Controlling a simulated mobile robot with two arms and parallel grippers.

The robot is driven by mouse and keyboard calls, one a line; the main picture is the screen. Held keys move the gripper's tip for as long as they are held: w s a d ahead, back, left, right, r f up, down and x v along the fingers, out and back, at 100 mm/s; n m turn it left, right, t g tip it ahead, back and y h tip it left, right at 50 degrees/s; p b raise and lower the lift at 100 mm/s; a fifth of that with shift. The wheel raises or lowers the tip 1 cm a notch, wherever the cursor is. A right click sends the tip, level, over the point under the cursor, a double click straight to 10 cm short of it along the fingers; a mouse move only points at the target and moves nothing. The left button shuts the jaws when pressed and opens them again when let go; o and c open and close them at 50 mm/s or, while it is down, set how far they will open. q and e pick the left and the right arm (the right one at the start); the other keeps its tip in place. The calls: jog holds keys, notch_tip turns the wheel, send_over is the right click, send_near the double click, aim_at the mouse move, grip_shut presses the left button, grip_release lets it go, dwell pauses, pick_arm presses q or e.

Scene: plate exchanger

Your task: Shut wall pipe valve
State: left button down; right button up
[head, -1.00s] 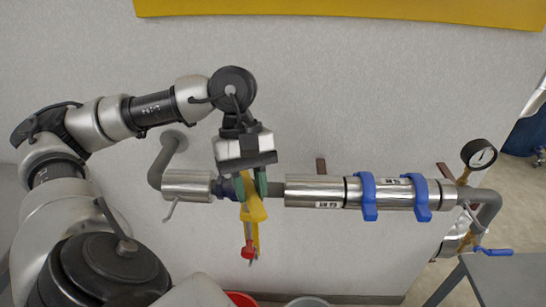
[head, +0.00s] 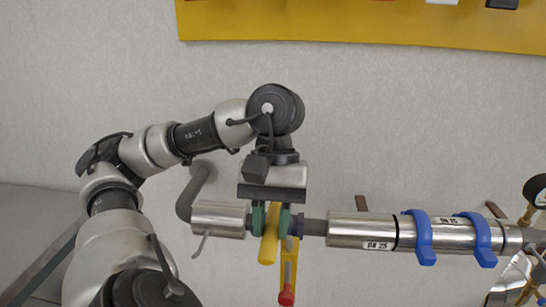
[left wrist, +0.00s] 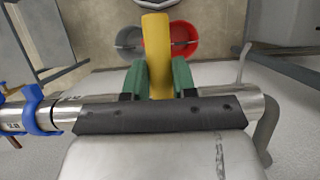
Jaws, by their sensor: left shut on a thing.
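The wall pipe (head: 312,227) runs across the head view, and its valve has a thick yellow handle (head: 267,250). My left gripper (head: 271,220) is shut on this handle, with green fingers on both sides of it, in front of the pipe. The handle points toward the camera and downward. In the left wrist view the yellow handle (left wrist: 156,55) stands between the green fingers. The valve body is mostly hidden behind the gripper. A narrow yellow piece (head: 290,262) with a red end hangs just right of the handle. My right gripper is not in view.
Blue clamps (head: 419,238) hold the chrome pipe section at right, near a pressure gauge (head: 538,190). A yellow board (head: 330,28) is on the wall above. Red (left wrist: 184,38) and grey (left wrist: 130,40) buckets stand below in the left wrist view.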

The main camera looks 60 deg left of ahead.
aim_at(273, 212)
pick_arm(q)
jog(key=shift+r, duration=0.1)
jog(key=c, duration=0.9)
grip_release()
jog(key=shift+a, duration=0.1)
jog(key=shift+r, duration=0.3)
jog(key=p+v, duration=0.8)
jog(key=v, duration=0.2)
